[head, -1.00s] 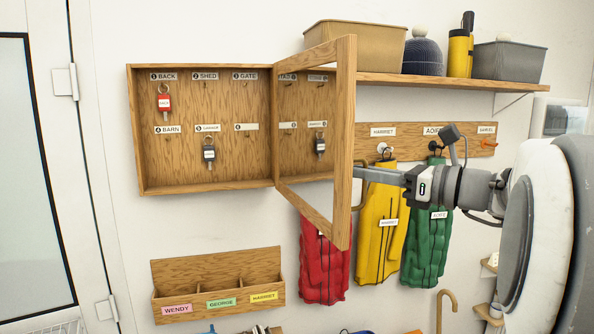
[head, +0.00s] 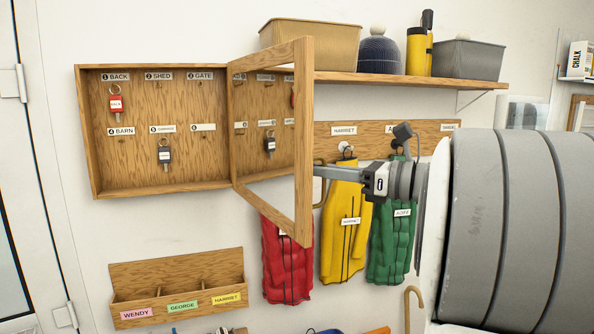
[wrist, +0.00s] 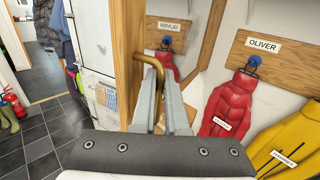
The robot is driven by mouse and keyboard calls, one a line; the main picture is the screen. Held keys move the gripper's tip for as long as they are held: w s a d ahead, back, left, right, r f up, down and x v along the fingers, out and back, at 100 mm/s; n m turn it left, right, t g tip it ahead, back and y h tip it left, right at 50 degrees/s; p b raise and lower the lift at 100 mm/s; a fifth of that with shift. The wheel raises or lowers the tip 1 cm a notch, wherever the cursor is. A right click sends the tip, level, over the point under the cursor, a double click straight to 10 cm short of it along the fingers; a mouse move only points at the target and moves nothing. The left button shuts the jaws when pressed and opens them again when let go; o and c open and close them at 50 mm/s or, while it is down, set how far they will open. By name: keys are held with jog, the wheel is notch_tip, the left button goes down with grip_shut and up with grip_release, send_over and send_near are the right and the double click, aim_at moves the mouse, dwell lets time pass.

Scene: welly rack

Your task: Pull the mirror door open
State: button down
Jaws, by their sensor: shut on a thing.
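The mirror door (head: 303,140), a wooden frame around a mirror pane, is swung out from the key cabinet (head: 85,135). It stands well open, hinged at the cabinet's right side. Its inner face reflects key labels and keys in the head view. My gripper (head: 319,172) is at the door's outer face, shut on the curved brass handle (head: 319,190). In the wrist view my gripper (wrist: 160,98) has its fingers around the brass handle (wrist: 151,66), beside the wooden door edge (wrist: 128,55). The mirror there reflects a red jacket. The exact finger contact is partly hidden.
A shelf (head: 400,79) with boxes and a hat runs behind the door. Red (head: 287,265), yellow (head: 342,225) and green (head: 390,245) garments hang below it. A labelled wooden bin (head: 180,270) is under the cabinet. Open floor (wrist: 55,125) shows at left in the wrist view.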

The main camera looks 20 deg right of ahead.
dwell(0.4)
jog(key=c, duration=1)
grip_release()
jog(key=shift+o, duration=0.2)
jog(key=b+v, duration=0.2)
jog(key=v, duration=1.5)
jog(key=shift+s+d, duration=0.15)
